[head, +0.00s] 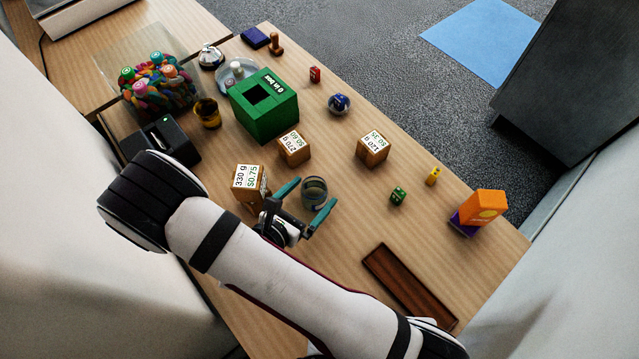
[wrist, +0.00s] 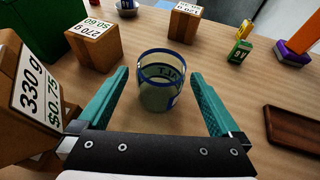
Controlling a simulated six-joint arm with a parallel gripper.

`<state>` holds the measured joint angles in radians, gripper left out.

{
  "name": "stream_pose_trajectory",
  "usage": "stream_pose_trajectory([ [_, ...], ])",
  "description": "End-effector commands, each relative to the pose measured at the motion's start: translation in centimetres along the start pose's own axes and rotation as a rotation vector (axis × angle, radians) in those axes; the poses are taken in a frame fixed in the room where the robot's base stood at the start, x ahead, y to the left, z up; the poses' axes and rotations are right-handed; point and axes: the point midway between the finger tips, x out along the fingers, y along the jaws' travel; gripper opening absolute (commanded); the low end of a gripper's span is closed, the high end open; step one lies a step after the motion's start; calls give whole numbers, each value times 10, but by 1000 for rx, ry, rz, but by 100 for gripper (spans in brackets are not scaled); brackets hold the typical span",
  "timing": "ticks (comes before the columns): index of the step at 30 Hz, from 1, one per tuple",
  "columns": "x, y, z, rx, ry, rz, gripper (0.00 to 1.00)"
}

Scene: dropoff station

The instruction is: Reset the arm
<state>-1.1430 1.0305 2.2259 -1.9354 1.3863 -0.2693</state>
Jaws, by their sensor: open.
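My gripper (head: 303,200) is open, its two teal fingers spread apart, low over the near part of the table. In the wrist view my gripper (wrist: 160,105) has a clear glass cup (wrist: 162,82) with a blue rim just beyond and between its fingertips. In the head view the cup (head: 314,190) stands upright on the table. I cannot tell whether the fingers touch it. Nothing is held. My arm reaches in from the bottom of the head view.
A box labelled 330 g (head: 248,184) stands close left of my gripper. A brown tray (head: 410,289) lies right. Table between is clear.

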Motion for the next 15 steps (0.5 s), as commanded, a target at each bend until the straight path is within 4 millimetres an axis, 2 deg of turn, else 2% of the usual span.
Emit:
stream_pose_trajectory([
  [3, -21, 1, 0, 0, 1, 4, 100],
  [6, -29, 0, 0, 0, 1, 2, 100],
  [15, -30, 0, 0, 0, 1, -1, 100],
])
